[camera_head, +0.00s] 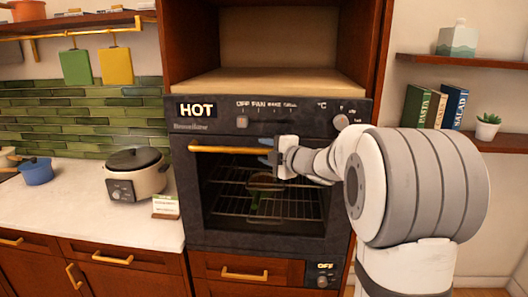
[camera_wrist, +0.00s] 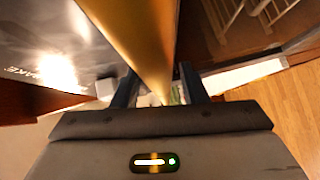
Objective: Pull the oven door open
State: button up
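The oven (camera_head: 190,127) is built into a wooden cabinet. Its dark door (camera_head: 196,190) is closed, with a window showing wire racks and something greenish inside. A gold bar handle (camera_head: 222,149) runs along the door's top edge and also shows in the wrist view (camera_wrist: 140,40). My gripper (camera_head: 266,149) is at the right part of the handle. In the wrist view its two dark fingers (camera_wrist: 160,88) stand apart, one on each side of the handle. They do not look closed on it. My gripper and wrist hide the handle's right end.
An oven panel sign reads HOT (camera_head: 197,110). A white counter (camera_head: 80,205) with a cooker (camera_head: 137,178) and a blue pot (camera_head: 37,171) lies left. A drawer with a gold handle (camera_head: 244,275) is below the oven. Shelves with books (camera_head: 435,107) are at right.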

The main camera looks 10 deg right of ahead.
grip_shut()
